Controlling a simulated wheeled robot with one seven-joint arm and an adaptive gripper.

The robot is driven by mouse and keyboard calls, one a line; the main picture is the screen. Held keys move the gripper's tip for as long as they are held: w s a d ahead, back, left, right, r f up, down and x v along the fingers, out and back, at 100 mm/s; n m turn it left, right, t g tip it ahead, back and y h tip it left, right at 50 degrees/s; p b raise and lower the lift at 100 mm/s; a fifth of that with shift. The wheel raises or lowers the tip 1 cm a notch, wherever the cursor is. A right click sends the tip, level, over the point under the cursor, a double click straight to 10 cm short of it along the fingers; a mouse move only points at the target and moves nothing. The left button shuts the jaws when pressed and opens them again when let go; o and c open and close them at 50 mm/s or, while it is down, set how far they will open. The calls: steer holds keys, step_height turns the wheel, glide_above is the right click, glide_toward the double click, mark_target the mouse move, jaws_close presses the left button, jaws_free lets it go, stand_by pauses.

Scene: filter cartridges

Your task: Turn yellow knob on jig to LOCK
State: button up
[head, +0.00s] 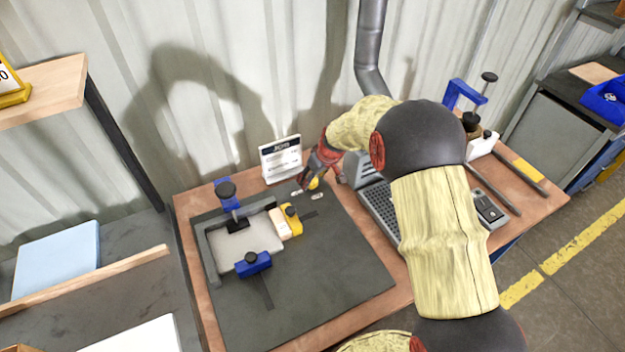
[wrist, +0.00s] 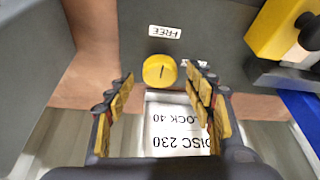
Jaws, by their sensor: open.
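The round yellow knob (wrist: 160,72) sits on the dark jig plate (head: 340,275); in the head view the knob (head: 314,183) is partly hidden by my gripper. A short dark mark on its face runs nearly straight toward the white FREE label (wrist: 165,32), printed upside down in the wrist view. A second white label (wrist: 195,63) is mostly hidden behind the right finger; its word cannot be read. My gripper (wrist: 160,80) is open, its yellow-padded fingertips on either side of the knob with gaps visible. In the head view my gripper (head: 311,178) is at the plate's back edge.
A white card (head: 281,158) stands behind the plate, close to the fingers; in the wrist view it reads DISC 230 and LOCK 40. A grey pad with blue clamps (head: 252,264) and a yellow block (head: 292,222) lie left. The plate's front is clear.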

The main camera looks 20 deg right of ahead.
steer(key=shift+w+a+f, duration=0.1)
steer(key=shift+w+f, duration=0.1)
steer(key=shift+f, duration=0.3)
steer(key=c, duration=1.1)
steer(key=shift+c, duration=0.3)
